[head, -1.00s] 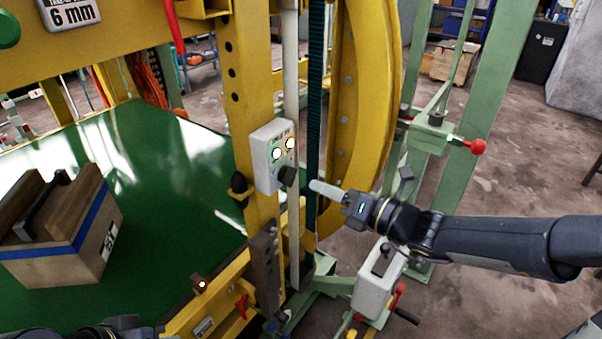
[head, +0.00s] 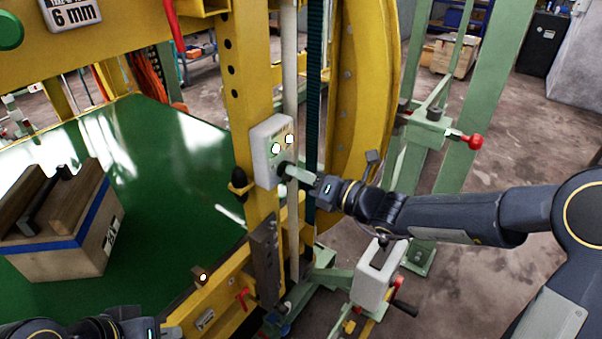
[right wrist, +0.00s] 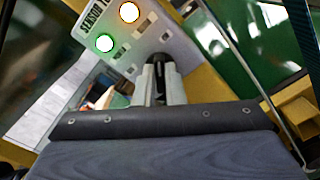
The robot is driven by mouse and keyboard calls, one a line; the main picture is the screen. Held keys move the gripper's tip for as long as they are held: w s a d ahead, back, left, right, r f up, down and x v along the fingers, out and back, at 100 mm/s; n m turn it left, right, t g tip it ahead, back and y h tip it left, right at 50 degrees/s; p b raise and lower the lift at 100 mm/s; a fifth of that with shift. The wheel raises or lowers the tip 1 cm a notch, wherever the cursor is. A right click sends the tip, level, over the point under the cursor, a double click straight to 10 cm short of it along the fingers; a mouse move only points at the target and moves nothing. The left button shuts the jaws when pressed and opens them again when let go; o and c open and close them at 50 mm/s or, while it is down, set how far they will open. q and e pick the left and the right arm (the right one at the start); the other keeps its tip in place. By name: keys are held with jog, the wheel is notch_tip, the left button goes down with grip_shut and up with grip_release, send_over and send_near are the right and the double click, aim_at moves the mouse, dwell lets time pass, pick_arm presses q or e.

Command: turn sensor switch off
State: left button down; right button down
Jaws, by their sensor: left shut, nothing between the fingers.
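The grey sensor switch box (head: 262,158) is fixed to the yellow upright. Its green lamp (head: 276,147) and its amber lamp (head: 289,139) are both lit. A black knob (head: 283,168) sits below the lamps. My right gripper (head: 291,171) reaches in from the right, its fingertips at the knob. In the right wrist view the pale fingers (right wrist: 160,85) lie on either side of the dark knob (right wrist: 160,60); whether they grip it is unclear. My left gripper (head: 172,332) is shut and empty at the bottom left edge, mostly out of frame.
A wooden block with a blue stripe (head: 60,225) stands on the green table (head: 165,170) at left. The yellow curved ring (head: 362,90) and green posts (head: 470,130) stand behind my right arm. A grey crank unit (head: 378,275) is below it.

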jog(key=shift+s+a+n+b, duration=0.1)
jog(key=shift+s+n+b, duration=0.05)
jog(key=shift+n+b, duration=4.35)
jog(key=shift+s+a+n+b, duration=0.1)
jog(key=shift+n+b, duration=3.4)
jog(key=shift+b, duration=1.9)
jog(key=c, duration=1.5)
grip_release()
